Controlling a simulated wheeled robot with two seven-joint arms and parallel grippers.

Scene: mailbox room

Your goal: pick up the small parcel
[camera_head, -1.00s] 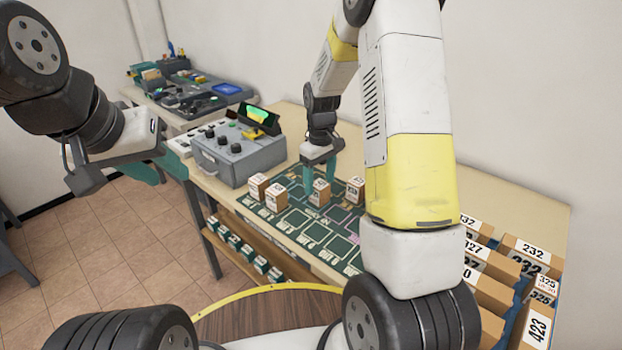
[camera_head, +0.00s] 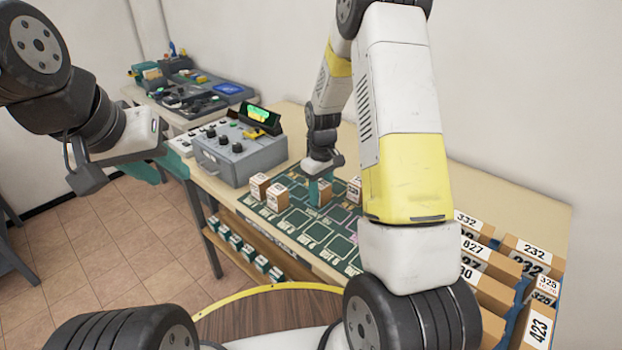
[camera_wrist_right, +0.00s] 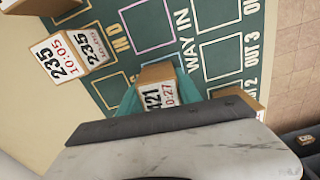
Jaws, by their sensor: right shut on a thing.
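The small parcel is a brown cardboard box (camera_wrist_right: 157,76) with a white label reading 421 and 10:27. In the head view the small parcel (camera_head: 324,196) is on the green marked mat, partly hidden by my fingers. My right gripper (camera_head: 319,187) is shut on it, pointing down. In the right wrist view the teal fingers of my right gripper (camera_wrist_right: 156,95) press on both sides of the box. I cannot tell whether it is clear of the mat. My left gripper (camera_head: 160,170) hangs away at the left, its teal fingers apart and empty.
Other small boxes stand close by: two at the left (camera_head: 260,187) (camera_head: 277,198) and one at the right (camera_head: 354,190). A grey control box (camera_head: 240,155) is behind left. Numbered bins with larger parcels (camera_head: 530,255) are at the right. The mat front is clear.

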